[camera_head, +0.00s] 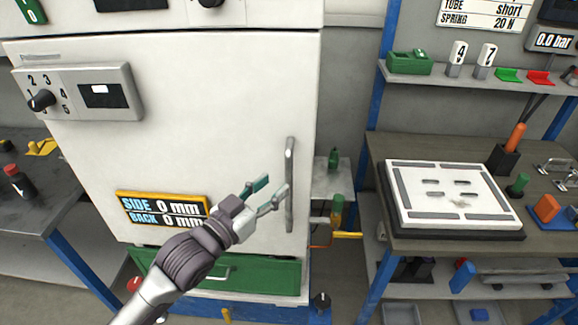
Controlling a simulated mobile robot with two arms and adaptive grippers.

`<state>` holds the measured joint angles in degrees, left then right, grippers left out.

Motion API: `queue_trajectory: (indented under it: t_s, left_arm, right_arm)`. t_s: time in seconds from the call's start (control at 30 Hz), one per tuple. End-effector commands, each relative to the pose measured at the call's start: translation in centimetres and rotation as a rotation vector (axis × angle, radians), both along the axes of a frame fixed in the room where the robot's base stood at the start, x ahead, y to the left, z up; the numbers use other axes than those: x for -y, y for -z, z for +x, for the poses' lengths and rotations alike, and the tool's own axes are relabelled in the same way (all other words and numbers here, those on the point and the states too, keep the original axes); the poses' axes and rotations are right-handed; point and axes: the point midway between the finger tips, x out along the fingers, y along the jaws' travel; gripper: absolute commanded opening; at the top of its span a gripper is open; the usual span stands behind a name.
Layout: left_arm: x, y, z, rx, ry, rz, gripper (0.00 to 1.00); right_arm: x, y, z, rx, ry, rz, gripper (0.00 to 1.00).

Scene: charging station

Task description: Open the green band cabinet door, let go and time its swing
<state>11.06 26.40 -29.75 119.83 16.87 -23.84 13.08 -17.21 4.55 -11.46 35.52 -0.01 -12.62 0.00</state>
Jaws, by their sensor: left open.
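The large white cabinet door (220,120) fills the left middle of the head view. It looks shut, with no gap visible along its edges. A grey vertical bar handle (290,185) is on its right side. A green band with a small handle, the green drawer front (270,274), runs below the door. My left gripper (275,188) comes in from the lower left and is open, with nothing between its fingers. Its teal-padded fingertips are just left of the handle's lower half; whether one touches the bar cannot be told. My right gripper is out of view.
A sign (163,208) on the door reads SIDE 0 mm, BACK 0 mm. A dial panel (78,92) is at the door's upper left. A workbench (385,155) with a white framed plate (450,193) stands right. A small side shelf (335,180) holds a green bottle.

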Motion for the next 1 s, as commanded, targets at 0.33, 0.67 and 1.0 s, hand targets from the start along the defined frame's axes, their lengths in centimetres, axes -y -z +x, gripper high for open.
queue_trajectory:
  t_s: [0.33, 0.67, 1.0]
  left_arm:
    - [3.3, -0.1, 4.6, 0.0, 0.0, 0.0, 0.43]
    - [3.8, 0.0, 5.3, 0.001, 0.0, 0.001, 0.43]
    - [3.8, 0.0, 5.2, 0.001, 0.0, 0.001, 0.02]
  right_arm:
    - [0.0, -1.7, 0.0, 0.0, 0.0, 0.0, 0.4]
    - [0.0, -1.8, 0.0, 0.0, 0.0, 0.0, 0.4]
    - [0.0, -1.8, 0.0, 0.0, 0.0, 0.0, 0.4]
